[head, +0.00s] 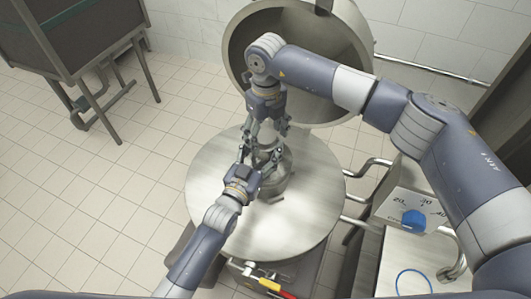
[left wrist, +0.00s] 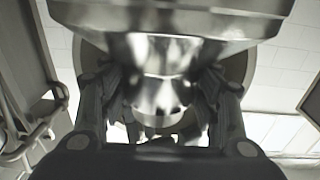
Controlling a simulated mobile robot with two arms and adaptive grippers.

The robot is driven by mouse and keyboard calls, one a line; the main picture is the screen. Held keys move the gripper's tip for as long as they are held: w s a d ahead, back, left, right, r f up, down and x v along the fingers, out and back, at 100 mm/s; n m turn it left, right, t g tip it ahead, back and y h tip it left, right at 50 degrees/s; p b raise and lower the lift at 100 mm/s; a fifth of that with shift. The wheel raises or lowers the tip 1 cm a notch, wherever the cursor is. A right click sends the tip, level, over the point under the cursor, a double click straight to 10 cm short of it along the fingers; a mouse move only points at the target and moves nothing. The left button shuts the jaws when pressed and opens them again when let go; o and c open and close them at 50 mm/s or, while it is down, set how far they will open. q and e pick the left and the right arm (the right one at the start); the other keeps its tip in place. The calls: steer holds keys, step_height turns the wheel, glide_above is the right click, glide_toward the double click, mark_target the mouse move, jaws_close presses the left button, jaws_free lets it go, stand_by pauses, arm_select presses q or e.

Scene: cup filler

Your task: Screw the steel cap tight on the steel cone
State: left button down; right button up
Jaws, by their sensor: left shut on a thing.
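The steel cone (head: 278,184) stands upright near the middle of the round steel table (head: 308,222) in the head view. My left gripper (head: 258,165) reaches in from the lower left and is shut on the cone. In the left wrist view its two fingers flank the narrow part of the cone (left wrist: 162,55), whose wide part fills the top of the picture. My right gripper (head: 267,135) points down over the top of the cone, with its fingers around the tip. I cannot make out the steel cap there, nor whether the right fingers are closed.
A large open steel bowl (head: 325,50) stands tilted behind the table. A control box with a blue knob (head: 413,220) is at the right, beside bent steel rails. A yellow-handled lever (head: 269,284) and a red one are at the front. The table top around the cone is clear.

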arm_select(q)
steer(key=shift+s+a+f, duration=0.1)
steer(key=shift+s+f, duration=0.1)
steer(key=shift+f, duration=0.7)
arm_select(e)
steer(key=shift+w+r, duration=0.1)
steer(key=shift+w, duration=0.05)
steer(key=shift+r, duration=0.35)
step_height(320, 180, up, 11)
steer(key=shift+s+r, duration=0.15)
steer(key=shift+s, duration=0.05)
arm_select(q)
steer(key=c, duration=0.6)
jaws_free()
steer(key=shift+o, duration=0.7)
steer(key=shift+w+f, duration=0.1)
steer(key=shift+w, duration=0.05)
arm_select(e)
steer(key=shift+w, duration=0.15)
